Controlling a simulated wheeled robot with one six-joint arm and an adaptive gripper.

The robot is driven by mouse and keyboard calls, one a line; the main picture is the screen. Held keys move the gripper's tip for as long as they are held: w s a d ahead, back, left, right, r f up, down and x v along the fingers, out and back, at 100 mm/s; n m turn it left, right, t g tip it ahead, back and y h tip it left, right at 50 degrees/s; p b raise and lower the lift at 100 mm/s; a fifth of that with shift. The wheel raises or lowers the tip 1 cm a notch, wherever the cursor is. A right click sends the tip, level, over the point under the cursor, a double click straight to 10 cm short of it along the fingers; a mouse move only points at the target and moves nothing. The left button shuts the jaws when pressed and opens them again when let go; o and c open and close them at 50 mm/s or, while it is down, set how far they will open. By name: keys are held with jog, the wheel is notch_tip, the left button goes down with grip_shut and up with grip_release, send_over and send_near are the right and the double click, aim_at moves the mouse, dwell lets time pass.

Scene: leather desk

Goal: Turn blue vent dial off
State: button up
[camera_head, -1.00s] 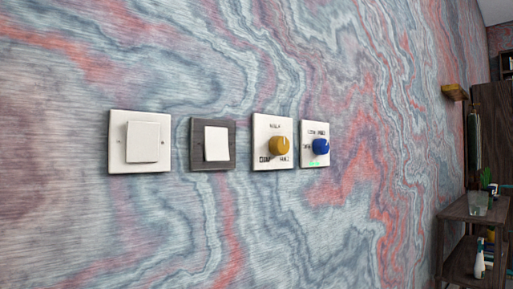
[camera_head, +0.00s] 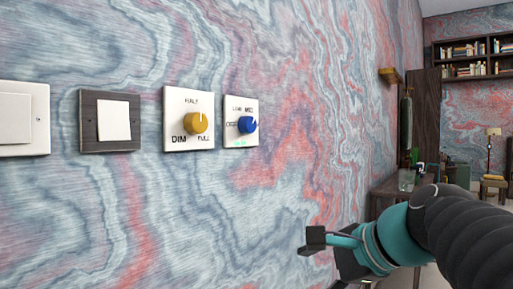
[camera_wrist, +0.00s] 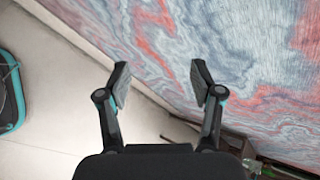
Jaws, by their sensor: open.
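The blue vent dial (camera_head: 247,125) is a round blue knob on a white wall plate (camera_head: 239,142). Its plate carries small lettering and a green mark at the bottom. A pointer mark on the knob seems to face the upper right, toward the "MED" label. My gripper (camera_head: 318,241) is in the head view, lower right of the dial and well apart from it. In the wrist view my gripper (camera_wrist: 158,84) is open and empty, with floor and wall behind it. The dial is not in the wrist view.
A yellow dial (camera_head: 196,123) on a white plate is just left of the blue one. A dark-framed switch (camera_head: 112,120) and a white switch (camera_head: 22,118) are farther left. A wooden shelf unit (camera_head: 385,190) stands beyond, at the right. The wall below the plates is clear.

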jog(key=w+r+m+t+y, duration=0.25)
jog(key=w+r+m, duration=0.25)
jog(key=r, duration=0.7)
jog(key=m+y, duration=0.5)
send_near(252, 125)
jog(key=shift+t, duration=0.25)
jog(key=p+x, duration=0.1)
jog(key=x, duration=0.7)
jog(key=shift+a, duration=0.35)
jog(key=c, duration=1.1)
jog(key=shift+c, duration=0.2)
